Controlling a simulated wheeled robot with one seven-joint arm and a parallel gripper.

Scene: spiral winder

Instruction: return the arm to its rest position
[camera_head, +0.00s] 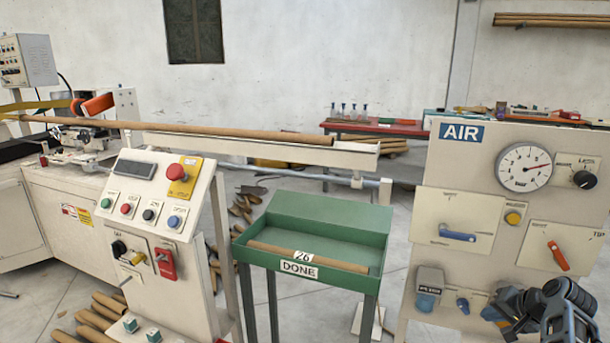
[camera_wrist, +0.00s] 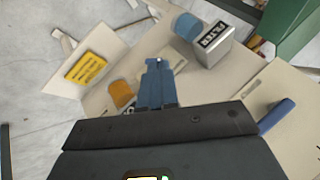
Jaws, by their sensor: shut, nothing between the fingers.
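My gripper (camera_head: 502,310) shows at the lower right of the head view, in front of the lower part of the AIR panel (camera_head: 428,190). In the wrist view my gripper's blue fingers (camera_wrist: 158,70) are shut together with nothing between them. Part of my arm runs out of the head view at the lower right. In the wrist view the fingers point over the cream panel, near a grey box labelled FILTER (camera_wrist: 213,42) with a blue bowl and an orange knob (camera_wrist: 121,93). I cannot tell the exact gap to the panel.
The AIR panel carries a gauge (camera_head: 523,167), a blue lever (camera_head: 457,236) and a red-orange lever (camera_head: 558,256). A green DONE tray (camera_head: 330,216) holds a brown tube (camera_head: 305,256). A control console (camera_head: 155,195) and winder stand left. Tubes lie on the floor.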

